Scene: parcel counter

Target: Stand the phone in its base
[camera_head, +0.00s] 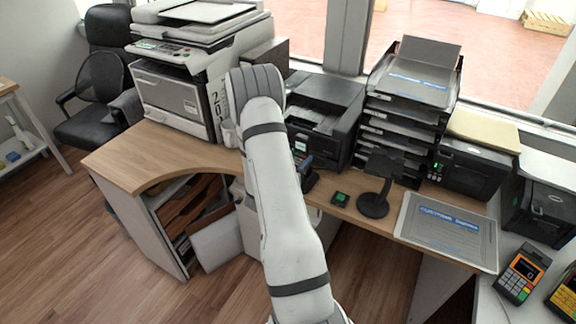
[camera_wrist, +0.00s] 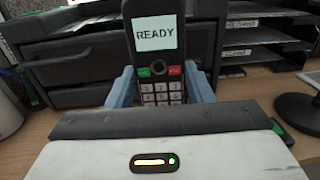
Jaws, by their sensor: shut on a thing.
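The phone (camera_wrist: 157,55) is dark with a lit screen reading READY, green and red keys and a white keypad. It stands upright between the blue fingers of my gripper (camera_wrist: 160,88), which is shut on its sides. In the head view the phone (camera_head: 300,148) is small and partly hidden by my arm, in front of the black printer. A small black block with a green patch (camera_head: 340,199) lies on the desk to its right and may be the base. In the wrist view this block (camera_wrist: 279,127) shows partly behind my gripper housing. The phone's lower end is hidden.
A black stand with a round foot (camera_head: 372,205) is right of the block. Behind are a black printer (camera_head: 325,115) and a stack of paper trays (camera_head: 405,110). A clear-covered sheet (camera_head: 448,232) lies at right. The wooden desk (camera_head: 130,157) is bare at left.

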